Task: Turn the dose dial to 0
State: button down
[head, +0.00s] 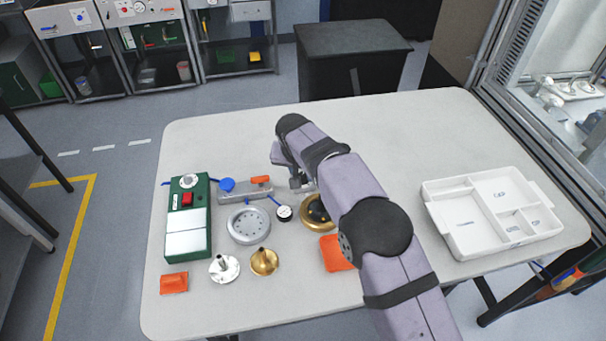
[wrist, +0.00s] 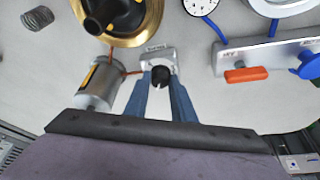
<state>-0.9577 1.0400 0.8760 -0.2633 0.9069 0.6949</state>
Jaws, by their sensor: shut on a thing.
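The dose dial (wrist: 160,75) is a small black knob with a pale pointer mark, on a silver bracket (wrist: 156,57) with a small label. In the wrist view the blue fingers of my gripper (wrist: 162,80) stand on both sides of the knob and are shut on it. The pointer is toward the bottom of that view. The label and any scale marks are too small to read. In the head view my gripper (head: 299,184) is low over the table, and my arm hides the dial.
A silver motor (wrist: 100,82) with red wires sits close left of the bracket. A brass housing (wrist: 122,38) is just beyond. A manifold with an orange lever (wrist: 246,74) lies right. A white tray (head: 440,222) stands at the table's right; the table's back is clear.

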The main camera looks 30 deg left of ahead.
jog(key=m, duration=0.1)
jog(key=m+h+p, duration=0.1)
jog(key=shift+a+r+m+t, duration=0.15)
jog(key=shift+a+m+t, duration=0.05)
jog(key=shift+m+t, duration=0.1)
jog(key=shift+m+p, duration=0.4)
jog(key=shift+p, duration=0.05)
jog(key=shift+m+h+p, duration=0.4)
jog(key=shift+m+p, duration=0.2)
jog(key=shift+p, duration=0.15)
jog(key=c, duration=1.5)
grip_release()
jog(key=shift+b+v, duration=0.85)
jog(key=shift+v, duration=0.25)
jog(key=shift+b+v, duration=0.7)
jog(key=shift+v, duration=1.8)
